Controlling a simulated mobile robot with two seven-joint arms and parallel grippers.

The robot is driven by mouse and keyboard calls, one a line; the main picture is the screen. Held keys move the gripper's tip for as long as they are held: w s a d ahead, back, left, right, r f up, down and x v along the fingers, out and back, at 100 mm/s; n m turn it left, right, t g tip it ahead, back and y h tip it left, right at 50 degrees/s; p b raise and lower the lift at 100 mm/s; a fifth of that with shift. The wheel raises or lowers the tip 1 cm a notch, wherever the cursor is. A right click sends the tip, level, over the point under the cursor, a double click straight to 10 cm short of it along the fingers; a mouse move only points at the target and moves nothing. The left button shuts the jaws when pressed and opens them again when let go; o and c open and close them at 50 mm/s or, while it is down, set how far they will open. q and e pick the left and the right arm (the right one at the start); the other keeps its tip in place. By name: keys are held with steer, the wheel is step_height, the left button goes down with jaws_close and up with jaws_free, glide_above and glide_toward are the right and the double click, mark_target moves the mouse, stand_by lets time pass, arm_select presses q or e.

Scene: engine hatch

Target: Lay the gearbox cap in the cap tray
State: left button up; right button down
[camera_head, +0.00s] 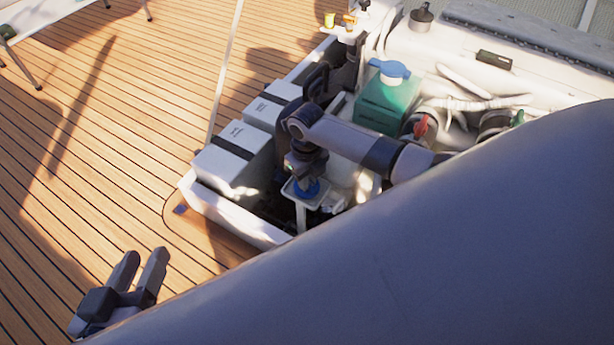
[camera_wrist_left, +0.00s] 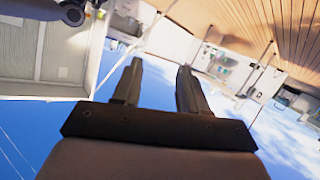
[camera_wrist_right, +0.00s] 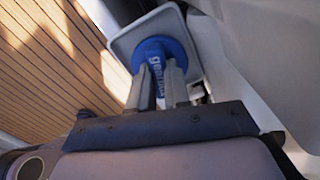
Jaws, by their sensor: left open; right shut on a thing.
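The blue gearbox cap (camera_wrist_right: 163,54), with white lettering, is between the fingers of my right gripper (camera_wrist_right: 161,78) in the right wrist view. The cap (camera_head: 311,190) shows in part under the gripper in the head view. It is within the outline of a small square pale tray (camera_wrist_right: 126,44), which also shows in the head view (camera_head: 291,190). I cannot tell whether the cap touches the tray floor. My right gripper (camera_head: 308,179) points down there. My left gripper (camera_head: 143,258) is open and empty above the deck, away from the hatch; its fingers show apart in the left wrist view (camera_wrist_left: 160,75).
White battery boxes (camera_head: 232,168) stand left of the tray inside the hatch rim (camera_head: 235,222). A green tank (camera_head: 385,105) with a blue lid stands behind. A red-handled part (camera_head: 421,127) is to the right. My large arm link hides the lower right.

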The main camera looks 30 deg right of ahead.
arm_select(q)
steer(key=shift+f, duration=0.1)
arm_select(e)
steer(key=c, duration=1)
jaws_free()
steer(key=shift+r, duration=0.35)
step_height(320, 180, up, 5)
steer(key=p, duration=0.3)
steer(key=shift+r, duration=0.2)
steer(key=shift+r+p, duration=0.4)
steer(key=shift+r, duration=0.2)
arm_select(q)
steer(key=shift+d+r+g, duration=0.25)
steer(key=shift+r+g, duration=0.1)
steer(key=shift+g, duration=0.25)
